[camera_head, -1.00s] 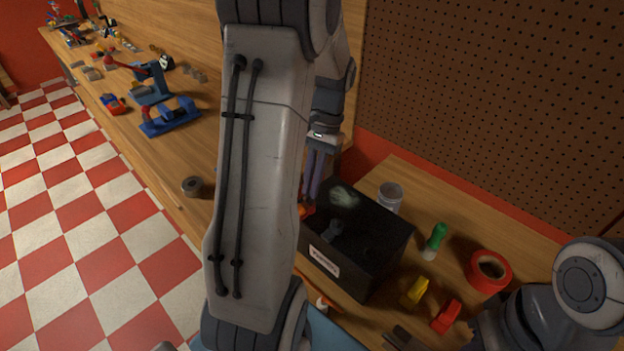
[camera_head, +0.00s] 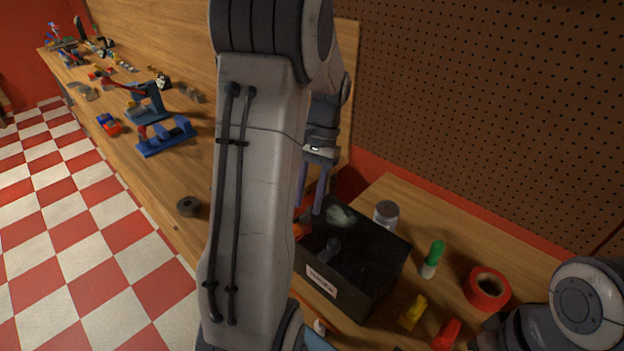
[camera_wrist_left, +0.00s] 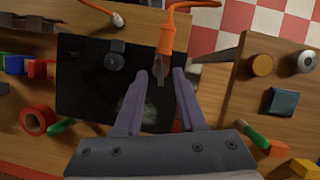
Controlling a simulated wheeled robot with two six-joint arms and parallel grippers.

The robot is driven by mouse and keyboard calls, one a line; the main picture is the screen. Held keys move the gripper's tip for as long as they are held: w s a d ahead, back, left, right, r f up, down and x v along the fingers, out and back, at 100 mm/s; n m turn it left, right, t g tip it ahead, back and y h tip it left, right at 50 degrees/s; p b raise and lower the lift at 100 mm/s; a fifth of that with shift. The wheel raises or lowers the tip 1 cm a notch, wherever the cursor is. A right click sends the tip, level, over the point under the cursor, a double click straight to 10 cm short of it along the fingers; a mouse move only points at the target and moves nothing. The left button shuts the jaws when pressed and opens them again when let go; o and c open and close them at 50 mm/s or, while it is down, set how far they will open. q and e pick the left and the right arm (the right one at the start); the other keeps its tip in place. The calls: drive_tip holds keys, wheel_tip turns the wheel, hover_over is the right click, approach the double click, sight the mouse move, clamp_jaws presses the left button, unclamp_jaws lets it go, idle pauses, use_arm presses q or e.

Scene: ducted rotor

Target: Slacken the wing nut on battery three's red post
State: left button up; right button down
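A black battery box (camera_head: 350,272) with a white label stands on the right-hand bench; I cannot read its number. A dark grey knob-like part, perhaps a wing nut (camera_head: 330,246), sits on its top; it also shows in the left wrist view (camera_wrist_left: 114,61). An orange cable end with a grey metal tip (camera_wrist_left: 165,38) reaches over the box edge. My left gripper (camera_head: 310,208) is over the far left part of the box, pointing down. In the left wrist view its fingers (camera_wrist_left: 159,84) are apart, with the metal tip between them. No red post is discernible. My right gripper is out of view.
A jar (camera_head: 386,213), a green-capped bottle (camera_head: 433,259), a red tape roll (camera_head: 487,288) and yellow (camera_head: 413,313) and red (camera_head: 446,335) pieces stand right of the box. A pegboard (camera_head: 490,110) rises behind. The left bench holds blue tools (camera_head: 166,137).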

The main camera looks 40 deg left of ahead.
use_arm(q)
drive_tip(key=v, duration=0.9)
drive_tip(key=shift+b, duration=0.35)
drive_tip(key=shift+r, duration=0.1)
drive_tip(key=s+d+f+m+t+y, duration=0.1)
drive_tip(key=s+d+f+m, duration=0.15)
drive_tip(key=d, duration=0.75)
drive_tip(key=s+d+f+m+t, duration=0.1)
drive_tip(key=s+d+m+t, duration=0.15)
drive_tip(key=d, duration=0.75)
drive_tip(key=s+d+f+m+t+h, duration=0.1)
drive_tip(key=s+d+f+m, duration=0.3)
drive_tip(key=s+d, duration=0.4)
drive_tip(key=s, duration=0.4)
drive_tip(key=shift+d+f, duration=0.15)
drive_tip(key=shift+f, duration=0.2)
